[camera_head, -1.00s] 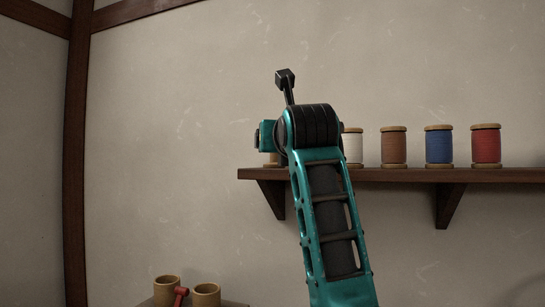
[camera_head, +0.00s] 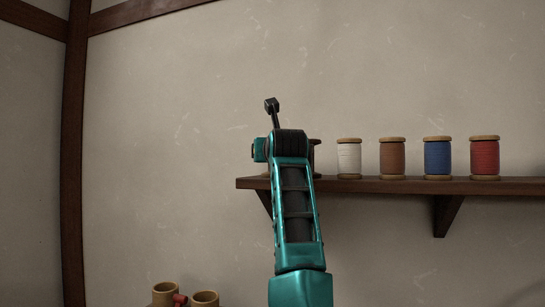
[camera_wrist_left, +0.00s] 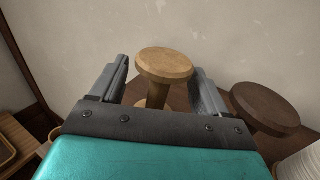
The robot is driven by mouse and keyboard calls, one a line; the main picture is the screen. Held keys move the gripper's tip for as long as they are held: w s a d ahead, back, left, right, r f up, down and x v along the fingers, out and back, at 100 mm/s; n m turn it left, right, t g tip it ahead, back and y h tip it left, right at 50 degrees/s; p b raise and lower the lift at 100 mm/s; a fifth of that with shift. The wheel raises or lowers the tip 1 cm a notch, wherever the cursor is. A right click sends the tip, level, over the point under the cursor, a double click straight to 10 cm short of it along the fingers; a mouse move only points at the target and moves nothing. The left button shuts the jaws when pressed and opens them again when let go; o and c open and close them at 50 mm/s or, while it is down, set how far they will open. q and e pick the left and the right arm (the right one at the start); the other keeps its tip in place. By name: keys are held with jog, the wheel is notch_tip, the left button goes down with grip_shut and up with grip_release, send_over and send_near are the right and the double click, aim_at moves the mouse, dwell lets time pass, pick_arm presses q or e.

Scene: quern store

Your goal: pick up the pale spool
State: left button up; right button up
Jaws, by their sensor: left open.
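The pale spool (camera_wrist_left: 165,64) is a bare light-wood spool with a wide round top and a narrow stem. In the left wrist view it stands upright between the two fingers of my left gripper (camera_wrist_left: 160,72), which is open, with a gap showing beside each finger. I cannot tell how deep the stem sits between them. In the head view my left arm hides this spool and the fingers. My right gripper is not in view.
A dark spool (camera_wrist_left: 265,108) stands close to the right finger. The wooden shelf (camera_head: 400,185) also holds white (camera_head: 349,158), brown (camera_head: 392,158), blue (camera_head: 437,158) and red (camera_head: 484,158) spools. Cups (camera_head: 205,299) stand low at left. The wall is behind.

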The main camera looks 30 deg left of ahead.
pick_arm(q)
jog(key=shift+w+a, duration=0.1)
jog(key=shift+w, duration=0.05)
jog(key=shift+c, duration=0.3)
jog(key=c, duration=1)
jog(key=shift+r, duration=0.1)
jog(key=shift+r+p, duration=2.8)
jog(key=shift+r, duration=7.1)
